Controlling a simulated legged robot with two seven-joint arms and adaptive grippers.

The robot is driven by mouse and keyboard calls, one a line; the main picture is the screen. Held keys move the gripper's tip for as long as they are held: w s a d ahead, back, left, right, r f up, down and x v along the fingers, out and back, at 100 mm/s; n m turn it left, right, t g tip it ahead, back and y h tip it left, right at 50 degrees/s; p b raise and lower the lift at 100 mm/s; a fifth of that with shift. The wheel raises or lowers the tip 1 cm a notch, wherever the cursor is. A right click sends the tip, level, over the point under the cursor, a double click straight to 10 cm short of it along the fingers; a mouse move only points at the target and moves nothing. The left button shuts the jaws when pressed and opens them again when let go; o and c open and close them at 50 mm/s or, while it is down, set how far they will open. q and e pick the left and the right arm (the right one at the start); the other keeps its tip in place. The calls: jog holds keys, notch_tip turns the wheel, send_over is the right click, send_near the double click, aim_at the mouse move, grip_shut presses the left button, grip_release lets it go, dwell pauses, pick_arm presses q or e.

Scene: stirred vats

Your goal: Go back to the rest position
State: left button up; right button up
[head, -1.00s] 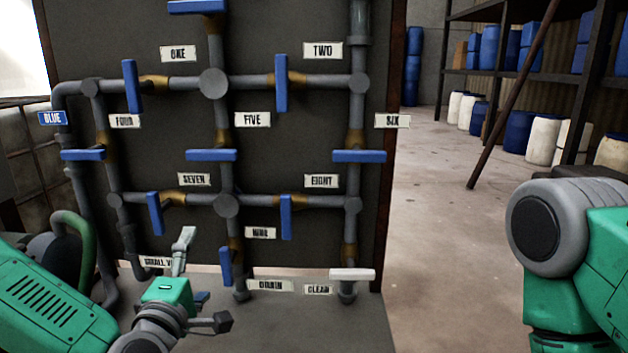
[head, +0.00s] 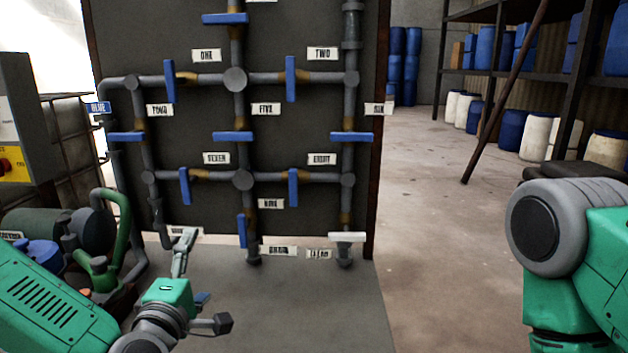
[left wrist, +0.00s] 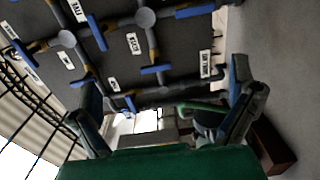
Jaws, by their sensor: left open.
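My left gripper (head: 204,284) is open and empty, low in the head view in front of the pipe panel. Its two spread fingers also show in the left wrist view (left wrist: 168,105), with nothing between them. The dark pipe panel (head: 290,125) stands upright ahead, with grey pipes, blue valve handles and labels such as ONE, TWO and FIVE. The gripper appears apart from the panel. A white handle (head: 347,237) sits at the panel's lower right. My right arm shows at the right edge, but its gripper is out of the picture.
A green pipe (head: 112,215) and pump-like machinery stand at the left, close to my left arm. A grey control box (head: 20,125) is at the left edge. Shelves (head: 470,75) with blue and white drums stand at the back right. The floor (head: 440,210) right of the panel is clear.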

pick_arm(q)
jog(key=s+d+f+m+g+h+b, duration=0.15)
jog(key=s+f+m+g, duration=0.35)
jog(key=f, duration=0.7)
jog(key=s+d+f+m+g+h+b, duration=0.1)
jog(key=s+d+f+m+g+h, duration=0.15)
jog(key=s+f+m, duration=0.5)
jog(key=s+a+f+m+g+y, duration=0.1)
jog(key=s+a+f+m+g, duration=0.1)
jog(key=s, duration=0.5)
jog(key=s+a+f+m+g+y+b, duration=0.1)
jog(key=s+a+f+g, duration=0.3)
jog(key=f, duration=0.5)
jog(key=s+a+f+m+g+y+b, duration=0.1)
jog(key=s+a+f, duration=0.4)
jog(key=s, duration=0.5)
jog(key=m+g+y, duration=0.1)
jog(key=m+g, duration=0.1)
jog(key=shift+s+a+f+g+y, duration=0.2)
jog(key=shift+a+f+g+y, duration=0.1)
jog(key=shift+a+g, duration=0.1)
jog(key=shift+w, duration=0.15)
jog(key=shift+c, duration=0.5)
